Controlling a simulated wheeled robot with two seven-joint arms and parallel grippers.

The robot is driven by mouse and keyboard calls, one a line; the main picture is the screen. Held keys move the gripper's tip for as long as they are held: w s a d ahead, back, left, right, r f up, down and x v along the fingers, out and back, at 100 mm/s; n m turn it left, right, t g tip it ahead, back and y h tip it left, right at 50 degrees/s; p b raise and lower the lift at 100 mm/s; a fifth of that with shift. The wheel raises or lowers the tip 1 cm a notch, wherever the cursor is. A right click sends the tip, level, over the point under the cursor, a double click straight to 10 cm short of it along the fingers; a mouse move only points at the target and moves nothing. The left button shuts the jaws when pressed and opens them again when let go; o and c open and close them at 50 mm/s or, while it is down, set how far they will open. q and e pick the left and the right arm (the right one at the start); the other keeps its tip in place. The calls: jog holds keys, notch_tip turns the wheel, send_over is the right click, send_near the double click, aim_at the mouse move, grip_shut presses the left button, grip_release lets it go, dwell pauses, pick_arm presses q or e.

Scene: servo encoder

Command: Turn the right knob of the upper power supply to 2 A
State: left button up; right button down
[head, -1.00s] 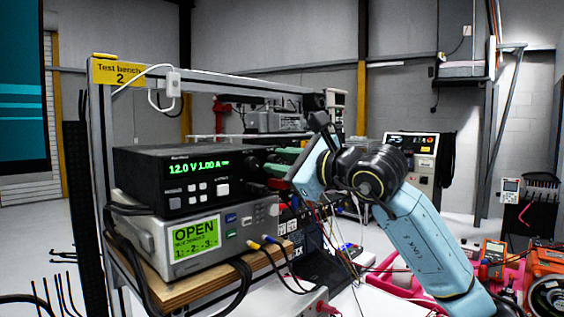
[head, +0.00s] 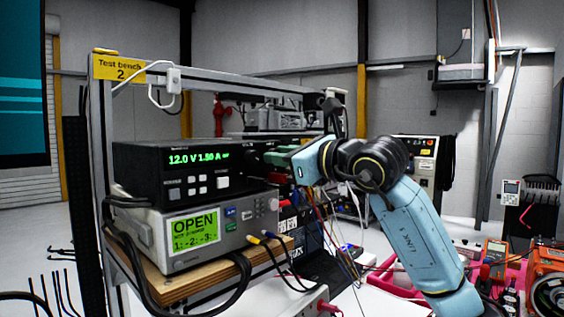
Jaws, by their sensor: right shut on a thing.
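The upper power supply (head: 150,190) is a black box on top of a grey instrument. Its green display (head: 198,158) seems to read 12.0 V and 1.50 A; the small digits are blurred. My right gripper (head: 264,158) reaches in from the right at the right end of the front panel. It is shut on the right knob, which the dark fingers and green gripper parts mostly hide. My left gripper is not in view.
The grey instrument (head: 160,238) below shows OPEN on a lit green screen. A metal frame post (head: 97,130) rises at left.

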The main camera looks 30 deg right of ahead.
jog(key=m+b, duration=0.1)
jog(key=m, duration=0.2)
jog(key=shift+f+m, duration=0.1)
jog(key=shift+m, duration=0.2)
jog(key=m, duration=0.3)
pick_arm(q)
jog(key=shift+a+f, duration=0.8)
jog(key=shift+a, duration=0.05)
pick_arm(e)
jog(key=shift+m, duration=0.3)
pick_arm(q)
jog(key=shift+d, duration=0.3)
pick_arm(e)
jog(key=c, duration=1.2)
grip_release()
jog(key=shift+c, duration=0.2)
